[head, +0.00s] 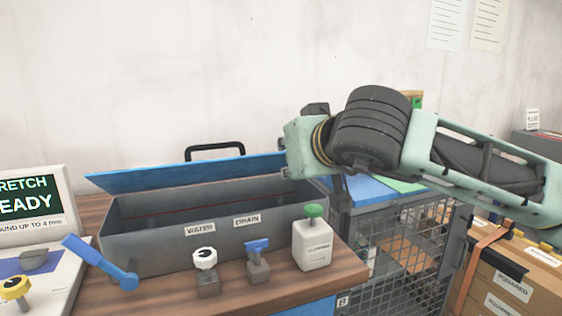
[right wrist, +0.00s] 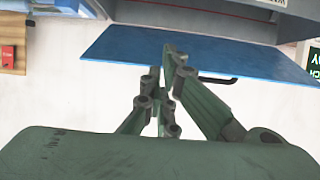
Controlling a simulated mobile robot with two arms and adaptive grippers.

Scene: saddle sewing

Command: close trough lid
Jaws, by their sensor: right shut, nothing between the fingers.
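The grey trough (head: 225,228) sits on the wooden worktop, with WATER and DRAIN labels on its front. Its blue lid (head: 190,173) stands open at the back, tilted, so the trough's inside shows. A black handle (head: 215,150) rises behind the lid's far edge. My right gripper (right wrist: 168,55) is shut and empty; its fingertips overlap the blue lid (right wrist: 125,48) in the right wrist view, beside the handle (right wrist: 218,80). Whether they touch the lid I cannot tell. In the head view my right arm reaches in from the right to the lid's right end, its fingertips hidden. My left gripper is out of view.
A blue lever (head: 100,262), a white-knobbed valve (head: 206,270), a blue-handled valve (head: 257,260) and a white bottle with a green top (head: 313,240) stand before the trough. A display (head: 30,200) is at left. A wire-mesh cage (head: 400,250) and boxes (head: 520,285) are at right.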

